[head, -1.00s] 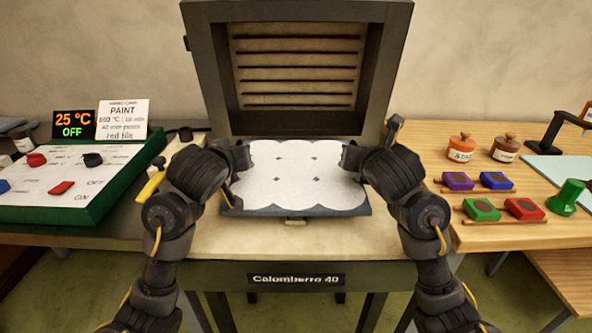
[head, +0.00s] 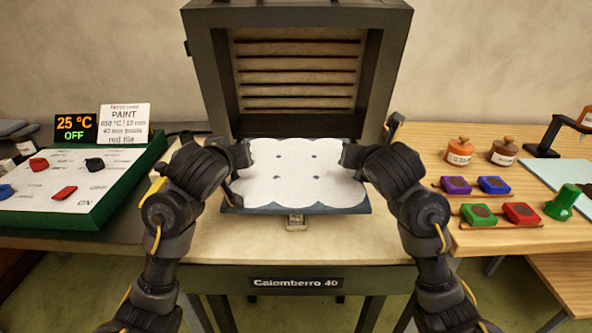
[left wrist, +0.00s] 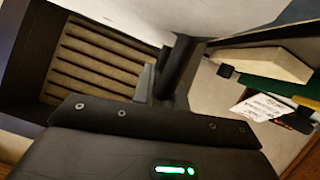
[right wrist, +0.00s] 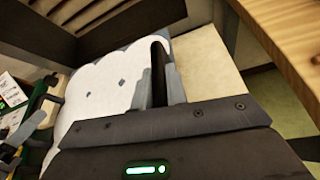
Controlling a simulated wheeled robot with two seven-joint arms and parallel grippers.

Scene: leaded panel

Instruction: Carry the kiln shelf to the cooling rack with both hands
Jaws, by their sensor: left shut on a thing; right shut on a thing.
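The kiln shelf (head: 300,209) is a blue-grey slab with a white, scalloped-edged top marked by small dark spots. It looks level in front of the open kiln (head: 298,124). My left gripper (head: 243,157) is shut on its left edge and my right gripper (head: 350,157) on its right edge. In the right wrist view the fingers (right wrist: 158,80) overlap the edge of the white-topped shelf (right wrist: 110,82). In the left wrist view a pale surface fills the top, beside the fingers (left wrist: 168,78). I cannot make out a cooling rack in any view.
The wooden table (head: 480,232) at right holds colored blocks, two jars (head: 459,151) and a green object (head: 562,202).

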